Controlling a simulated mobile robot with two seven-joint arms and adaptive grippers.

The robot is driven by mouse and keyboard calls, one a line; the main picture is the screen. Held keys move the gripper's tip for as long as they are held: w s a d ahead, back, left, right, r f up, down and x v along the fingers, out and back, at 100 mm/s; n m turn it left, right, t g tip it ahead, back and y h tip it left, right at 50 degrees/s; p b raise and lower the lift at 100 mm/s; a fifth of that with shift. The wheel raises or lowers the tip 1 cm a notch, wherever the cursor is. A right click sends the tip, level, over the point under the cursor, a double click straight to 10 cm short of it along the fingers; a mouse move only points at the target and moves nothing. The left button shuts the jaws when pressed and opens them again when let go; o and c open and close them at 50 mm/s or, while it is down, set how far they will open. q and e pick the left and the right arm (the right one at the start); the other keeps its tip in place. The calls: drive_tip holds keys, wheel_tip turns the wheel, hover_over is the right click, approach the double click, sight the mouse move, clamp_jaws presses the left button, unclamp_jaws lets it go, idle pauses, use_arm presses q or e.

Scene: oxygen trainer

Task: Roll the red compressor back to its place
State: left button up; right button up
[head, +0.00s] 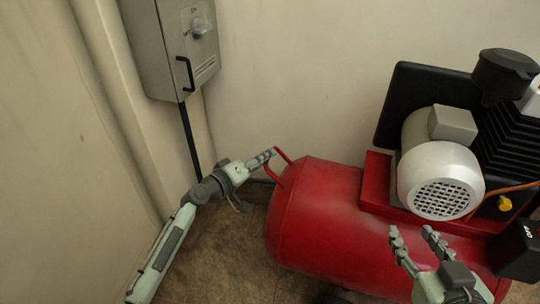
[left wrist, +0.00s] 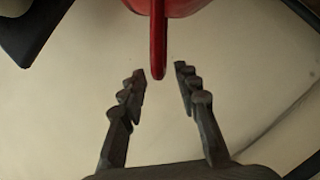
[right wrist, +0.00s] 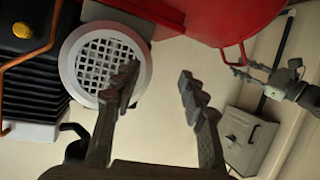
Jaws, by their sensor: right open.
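The red compressor (head: 318,225) has a lying red tank with a white motor (head: 438,178) and a black ribbed block on top. A red handle (head: 284,156) stands out from its left end. My left gripper (head: 270,155) is at this handle with its fingers apart. In the left wrist view the handle (left wrist: 158,45) comes down towards the gap between the fingertips, without visible contact. My right gripper (head: 413,236) is open and empty, in front of the motor and over the tank in the head view. The compressor's underside is mostly hidden.
A grey electrical box (head: 172,45) with a black handle hangs on the wall behind, with a dark conduit (head: 190,137) running down from it. Walls close in at the left and back. Brown floor (head: 235,255) lies bare left of the tank.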

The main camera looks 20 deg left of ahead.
use_arm(q)
drive_tip(key=shift+x, duration=1.45)
clamp_jaws()
